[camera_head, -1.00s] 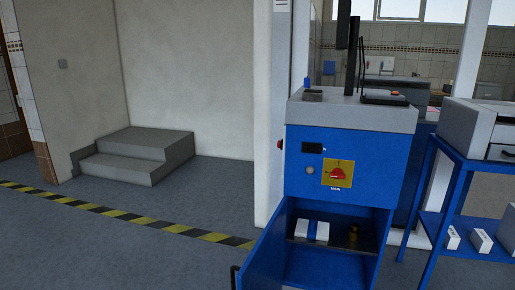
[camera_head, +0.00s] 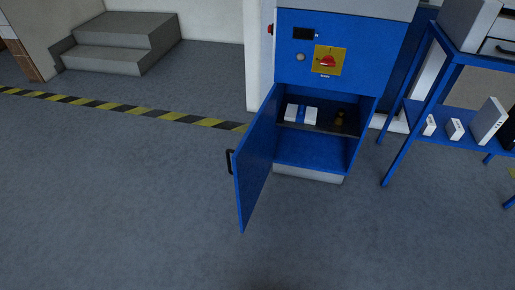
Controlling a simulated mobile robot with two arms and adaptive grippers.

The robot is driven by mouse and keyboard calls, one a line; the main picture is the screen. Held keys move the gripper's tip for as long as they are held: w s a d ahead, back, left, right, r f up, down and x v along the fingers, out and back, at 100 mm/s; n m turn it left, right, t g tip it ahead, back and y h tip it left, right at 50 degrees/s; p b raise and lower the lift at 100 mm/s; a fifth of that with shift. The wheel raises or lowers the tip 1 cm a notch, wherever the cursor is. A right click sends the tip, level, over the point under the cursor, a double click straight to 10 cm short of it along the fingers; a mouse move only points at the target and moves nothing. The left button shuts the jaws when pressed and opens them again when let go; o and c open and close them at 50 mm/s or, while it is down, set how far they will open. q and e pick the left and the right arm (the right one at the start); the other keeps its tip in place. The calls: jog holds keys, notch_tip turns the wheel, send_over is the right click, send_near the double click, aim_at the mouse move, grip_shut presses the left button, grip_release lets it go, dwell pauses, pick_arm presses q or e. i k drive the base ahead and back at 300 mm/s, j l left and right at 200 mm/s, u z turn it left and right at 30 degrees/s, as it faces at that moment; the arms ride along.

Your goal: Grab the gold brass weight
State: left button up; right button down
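The gold brass weight (camera_head: 340,117) stands on the shelf inside the blue cabinet (camera_head: 350,30), toward the right side of the open compartment. It is small and dark gold, partly in shadow. The cabinet door (camera_head: 255,170) is swung open toward the left front, with a dark handle (camera_head: 230,161) on its outer side. Neither of my grippers is in the head view.
White and blue boxes (camera_head: 301,114) lie on the same shelf, left of the weight. A blue table (camera_head: 455,140) with small white boxes stands to the right. Grey steps (camera_head: 115,42) are at the back left. The floor (camera_head: 150,220) in front is clear.

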aim_at(340, 117)
jog(key=i+j+z, duration=0.15)
jog(key=z, duration=0.25)
jog(key=i+j+z, duration=0.15)
jog(key=z, duration=0.2)
jog(key=i+j+z, duration=0.1)
jog(key=j+z, duration=0.3)
jog(key=i+j+z, duration=0.1)
jog(key=j, duration=0.45)
jog(key=i+j, duration=0.2)
jog(key=j, duration=0.4)
jog(key=i+j+z, duration=0.15)
jog(key=j, duration=0.4)
jog(key=j+z, duration=0.1)
jog(key=j, duration=0.5)
jog(key=k+l, duration=0.1)
jog(key=l+u, duration=0.1)
jog(key=l, duration=0.25)
jog(key=l+u, duration=0.15)
jog(key=l, duration=0.35)
jog(key=k+l+u, duration=0.2)
jog(key=l, duration=0.25)
jog(key=l+u, duration=0.15)
jog(key=l, duration=0.35)
jog(key=k+l+u, duration=0.15)
jog(key=l, duration=0.3)
